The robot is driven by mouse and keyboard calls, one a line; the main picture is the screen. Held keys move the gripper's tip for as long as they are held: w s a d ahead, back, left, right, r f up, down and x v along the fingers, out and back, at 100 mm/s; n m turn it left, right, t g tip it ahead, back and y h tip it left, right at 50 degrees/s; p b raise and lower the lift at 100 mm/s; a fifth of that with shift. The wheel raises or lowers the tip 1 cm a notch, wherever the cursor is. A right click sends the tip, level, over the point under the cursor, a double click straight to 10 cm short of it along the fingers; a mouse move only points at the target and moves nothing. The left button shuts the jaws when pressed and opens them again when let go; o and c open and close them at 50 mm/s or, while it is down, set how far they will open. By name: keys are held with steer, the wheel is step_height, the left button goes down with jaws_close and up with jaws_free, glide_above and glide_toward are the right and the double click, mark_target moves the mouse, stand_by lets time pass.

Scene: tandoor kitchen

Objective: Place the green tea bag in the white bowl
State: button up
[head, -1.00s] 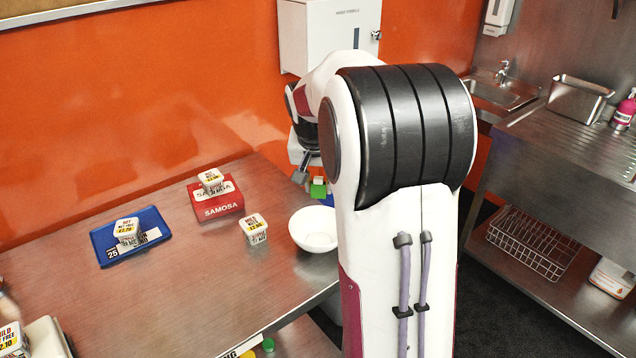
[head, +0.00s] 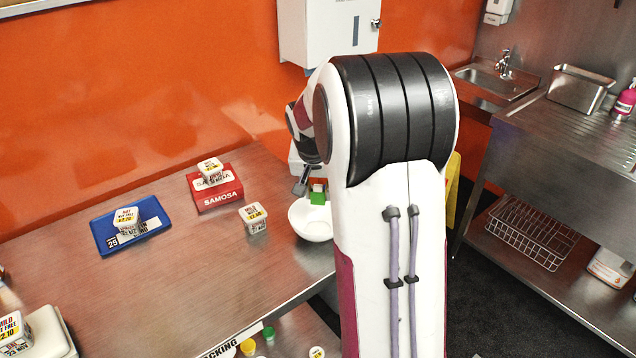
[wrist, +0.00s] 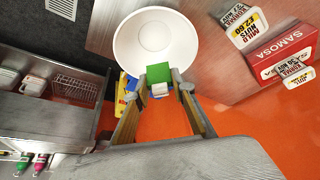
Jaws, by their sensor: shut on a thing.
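The green tea bag (wrist: 156,72) is held between the two fingertips of my gripper (wrist: 160,84) in the wrist view. It also shows as a green block (head: 318,195) in the head view. The white bowl (head: 311,224) stands near the right edge of the steel table, partly hidden by my arm. In the wrist view the bowl (wrist: 141,28) lies just past the fingertips, and the tea bag overlaps its rim there. The bag appears above the bowl's back side in the head view; I cannot tell its exact height.
A tub (head: 254,217) stands left of the bowl. A red samosa box (head: 216,194) with a tub on it is behind. A blue tray (head: 105,235) with another tub is farther left. The table (head: 180,270) is clear in front. A dispenser (head: 325,30) hangs on the orange wall.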

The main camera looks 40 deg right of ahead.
mark_target(318, 204)
steer(key=shift+f, duration=2.7)
steer(key=o, duration=0.8)
steer(key=shift+r, duration=3.5)
